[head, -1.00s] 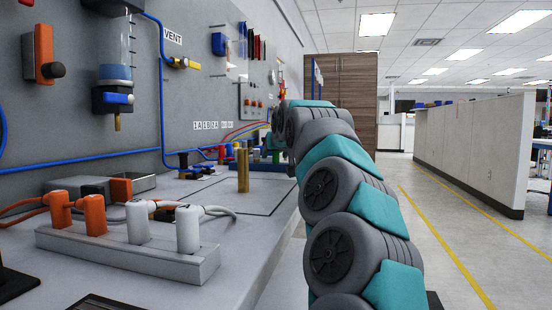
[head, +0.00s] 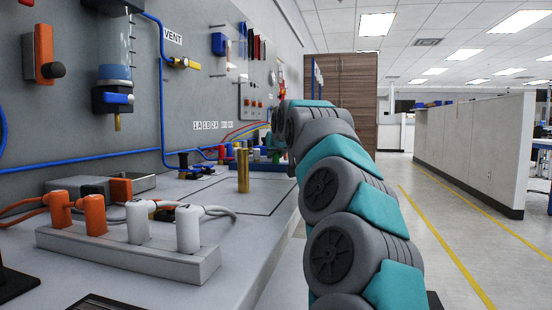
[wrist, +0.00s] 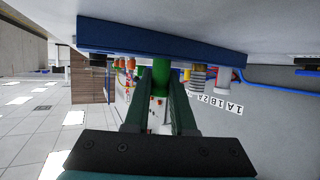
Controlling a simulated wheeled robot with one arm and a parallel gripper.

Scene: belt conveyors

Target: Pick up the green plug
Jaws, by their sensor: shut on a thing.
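The green plug (wrist: 160,77) is between the two fingers of my gripper (wrist: 160,88) in the wrist view, which is upside down. My gripper is shut on it. One end of the plug meets the edge of a long blue bar (wrist: 150,36); I cannot tell if it is seated there or just clear of it. In the head view my arm reaches to the far end of the workbench and hides most of my gripper and the plug. The blue bar (head: 262,167) shows there low on the bench.
A ribbed metallic part (wrist: 198,77) and a white part (wrist: 222,84) stand close beside the plug. Brass cylinders (head: 243,170) stand nearer on the bench. A grey power strip (head: 130,254) with orange and white plugs is in the foreground. The aisle at right is clear.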

